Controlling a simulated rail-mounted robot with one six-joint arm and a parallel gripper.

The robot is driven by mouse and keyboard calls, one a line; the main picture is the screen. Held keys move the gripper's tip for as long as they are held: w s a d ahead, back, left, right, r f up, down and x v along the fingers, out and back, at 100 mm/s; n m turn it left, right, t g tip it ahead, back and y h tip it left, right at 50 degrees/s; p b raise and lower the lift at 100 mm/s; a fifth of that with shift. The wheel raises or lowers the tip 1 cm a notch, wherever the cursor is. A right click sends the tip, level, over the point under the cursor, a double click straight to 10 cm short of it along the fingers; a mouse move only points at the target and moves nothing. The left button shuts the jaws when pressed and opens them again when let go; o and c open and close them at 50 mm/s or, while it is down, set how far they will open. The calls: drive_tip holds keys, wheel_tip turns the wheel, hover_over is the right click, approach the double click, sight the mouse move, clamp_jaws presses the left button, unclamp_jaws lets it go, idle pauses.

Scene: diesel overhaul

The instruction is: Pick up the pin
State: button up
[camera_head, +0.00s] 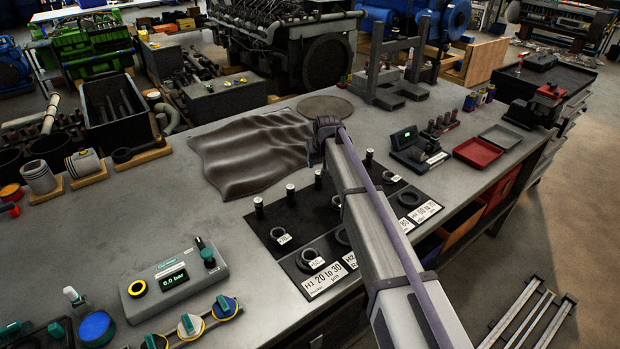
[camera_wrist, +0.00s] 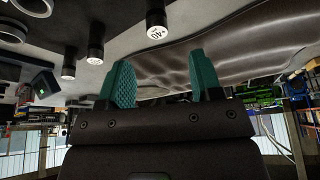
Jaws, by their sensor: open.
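Several black pins with pale tops stand upright on a black mat (camera_head: 283,225). One pin (camera_head: 258,204) stands at the mat's left end, another (camera_head: 290,193) is to its right, and a third (camera_head: 318,179) is close to my arm. In the wrist view one pin (camera_wrist: 156,22) with a marked end is nearest the gap between my fingers, with others (camera_wrist: 96,46) to its left. I cannot tell which pin the task means. My gripper (camera_wrist: 160,76) is open with two teal fingers and nothing between them. In the head view my arm hides the fingers.
A crumpled dark cloth (camera_head: 245,155) lies left of my arm. Rings and labels lie on the mat. A pressure box (camera_head: 170,279) is at front left. A small display unit (camera_head: 415,150) and a red tray (camera_head: 478,153) are at right. Bare bench lies left of the mat.

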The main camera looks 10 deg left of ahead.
sight(319, 173)
drive_tip(key=b+x, duration=0.6)
drive_tip(key=x, duration=0.1)
drive_tip(key=b+x, duration=0.4)
drive_tip(key=shift+s+d+f, duration=0.15)
drive_tip(key=shift+s+f, duration=0.05)
drive_tip(key=shift+f, duration=0.05)
drive_tip(key=shift+r+p, duration=0.3)
drive_tip(key=shift+c, duration=0.2)
clamp_jaws()
